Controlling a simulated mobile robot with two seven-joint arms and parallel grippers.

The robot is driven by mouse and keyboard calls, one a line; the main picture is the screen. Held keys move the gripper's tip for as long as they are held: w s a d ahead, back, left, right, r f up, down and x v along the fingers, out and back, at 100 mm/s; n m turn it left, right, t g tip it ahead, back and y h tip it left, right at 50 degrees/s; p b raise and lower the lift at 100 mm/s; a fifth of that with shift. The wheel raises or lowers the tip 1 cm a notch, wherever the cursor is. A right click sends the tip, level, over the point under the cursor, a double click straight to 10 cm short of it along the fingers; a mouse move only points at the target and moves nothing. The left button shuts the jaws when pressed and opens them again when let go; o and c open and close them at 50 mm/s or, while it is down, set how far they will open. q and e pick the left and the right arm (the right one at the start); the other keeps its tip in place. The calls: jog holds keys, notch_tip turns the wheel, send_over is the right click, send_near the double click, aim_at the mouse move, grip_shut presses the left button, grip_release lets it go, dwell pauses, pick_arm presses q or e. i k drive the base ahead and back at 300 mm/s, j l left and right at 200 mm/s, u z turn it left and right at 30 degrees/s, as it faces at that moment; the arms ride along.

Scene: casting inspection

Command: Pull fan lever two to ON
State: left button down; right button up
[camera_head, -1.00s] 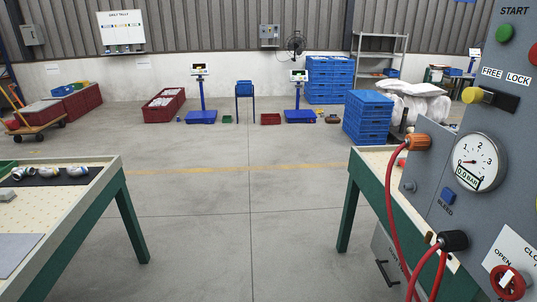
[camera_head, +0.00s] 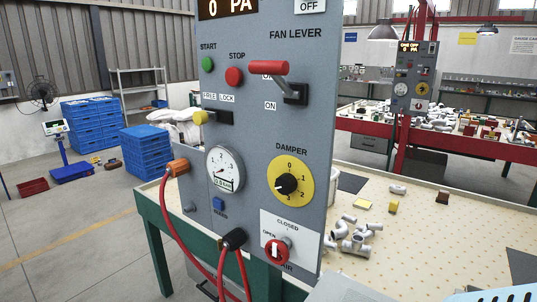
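A grey control panel (camera_head: 252,150) stands close in front of me, with the words FAN LEVER near its top right. Its lever has a red handle (camera_head: 268,68) on a black mount (camera_head: 296,94). The ON label (camera_head: 270,105) is below the handle and uncovered. The display (camera_head: 228,7) at the top is cut off and reads 0 PA, with an OFF label beside it. The lever's number is not visible on this panel. Neither gripper is in view.
The panel also carries a gauge (camera_head: 224,168), a yellow damper dial (camera_head: 290,181) and a red valve knob (camera_head: 276,252). Red hoses (camera_head: 176,228) hang at its left. White pipe fittings (camera_head: 355,240) lie on the table right of it. A smaller similar panel (camera_head: 415,75) stands behind.

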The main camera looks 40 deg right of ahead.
aim_at(275, 69)
jog(key=z, duration=1.05)
